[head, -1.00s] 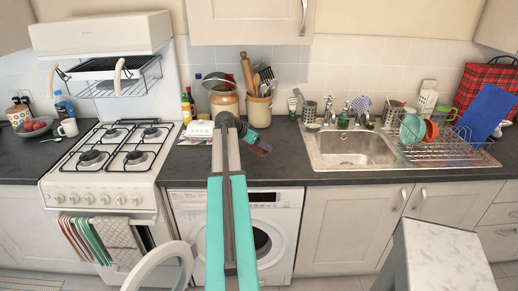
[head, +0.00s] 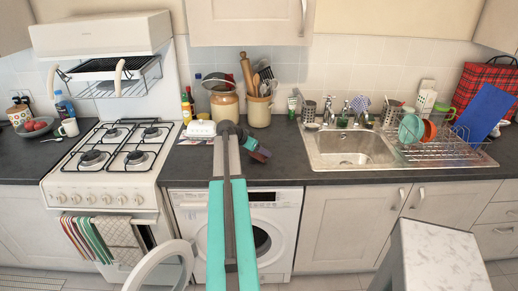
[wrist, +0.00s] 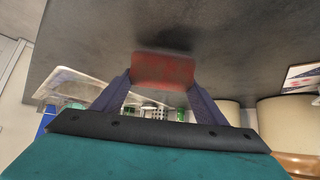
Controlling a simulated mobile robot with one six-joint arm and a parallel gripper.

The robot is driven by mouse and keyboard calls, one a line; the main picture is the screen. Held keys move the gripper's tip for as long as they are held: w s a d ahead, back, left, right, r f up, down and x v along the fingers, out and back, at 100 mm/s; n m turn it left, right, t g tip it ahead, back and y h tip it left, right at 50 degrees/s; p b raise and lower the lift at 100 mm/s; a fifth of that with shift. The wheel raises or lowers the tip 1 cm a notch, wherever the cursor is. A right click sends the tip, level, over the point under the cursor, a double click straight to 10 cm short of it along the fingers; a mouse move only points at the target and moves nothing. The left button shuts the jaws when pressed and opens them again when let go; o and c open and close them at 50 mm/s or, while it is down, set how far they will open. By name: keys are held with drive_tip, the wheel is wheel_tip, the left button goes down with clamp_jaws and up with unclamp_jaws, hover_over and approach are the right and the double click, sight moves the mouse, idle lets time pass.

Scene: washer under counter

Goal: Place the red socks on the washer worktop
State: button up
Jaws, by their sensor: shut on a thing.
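The red socks (wrist: 165,70) are a small folded red bundle between the two dark fingers of my gripper (wrist: 163,84) in the wrist view. In the head view my gripper (head: 261,155) is over the dark worktop (head: 290,165) above the washer (head: 285,225), with only a little dark red of the socks showing at its tip. The fingers are shut on the socks. The socks are close to the worktop, with a dark shadow beside them in the wrist view. I cannot tell whether they touch it.
A white butter dish (head: 200,129) stands left of my gripper, and stoneware jars (head: 259,112) stand behind it. The sink (head: 350,148) is to the right and the hob (head: 120,145) to the left. The worktop between gripper and sink is clear. The washer door (head: 160,268) hangs open.

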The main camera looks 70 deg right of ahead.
drive_tip(key=shift+f, duration=0.2)
drive_tip(key=o, duration=1.1)
drive_tip(key=shift+c, duration=0.2)
drive_tip(key=shift+a+r, duration=0.1)
drive_tip(key=shift+r, duration=0.05)
drive_tip(key=b+v, duration=0.4)
drive_tip(key=v, duration=0.8)
